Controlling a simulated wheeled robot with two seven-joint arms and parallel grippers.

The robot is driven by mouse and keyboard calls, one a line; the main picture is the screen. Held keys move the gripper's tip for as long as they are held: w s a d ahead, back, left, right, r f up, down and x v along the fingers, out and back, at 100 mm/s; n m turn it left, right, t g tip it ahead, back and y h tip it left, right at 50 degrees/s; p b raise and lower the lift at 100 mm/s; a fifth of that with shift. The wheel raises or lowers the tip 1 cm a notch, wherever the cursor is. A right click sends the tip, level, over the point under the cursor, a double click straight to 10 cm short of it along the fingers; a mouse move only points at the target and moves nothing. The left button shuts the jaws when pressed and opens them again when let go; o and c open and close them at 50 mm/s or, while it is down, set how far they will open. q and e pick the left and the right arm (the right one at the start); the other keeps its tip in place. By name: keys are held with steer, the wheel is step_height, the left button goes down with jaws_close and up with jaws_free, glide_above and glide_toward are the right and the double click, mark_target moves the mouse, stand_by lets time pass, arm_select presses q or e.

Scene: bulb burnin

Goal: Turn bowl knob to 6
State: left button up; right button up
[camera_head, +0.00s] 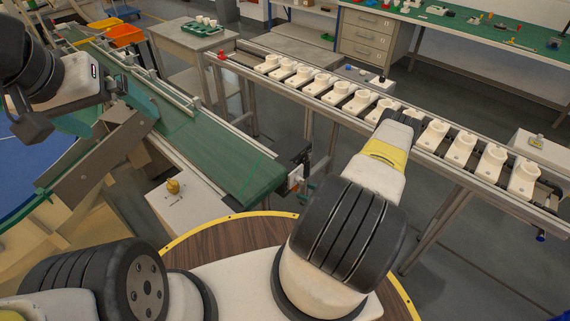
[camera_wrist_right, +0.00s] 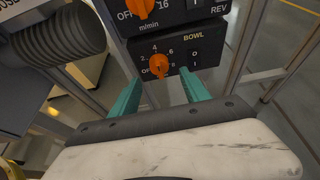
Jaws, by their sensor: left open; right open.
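The BOWL control box (camera_wrist_right: 205,45) is in the right wrist view, a dark panel with a dial printed with OFF, 4 and 6 and a 0/1 switch beside it. Its orange knob (camera_wrist_right: 158,66) sits in the middle of the dial. I cannot clearly tell which mark the knob points to. My right gripper (camera_wrist_right: 159,80) is open, with one teal finger on each side of the knob; I cannot tell whether they touch it. In the head view its fingers are hidden beyond my arm.
Above the bowl panel is another panel with an orange knob (camera_wrist_right: 140,8), marked m/min and REV. In the head view, a green conveyor (camera_head: 210,150) runs at left. A long rail line (camera_head: 300,98) carries several white holders. A workbench (camera_head: 470,30) stands behind.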

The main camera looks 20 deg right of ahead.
mark_target(295, 187)
steer(key=x, duration=0.5)
steer(key=shift+w+a, duration=0.1)
steer(key=shift+w, duration=0.05)
jaws_close()
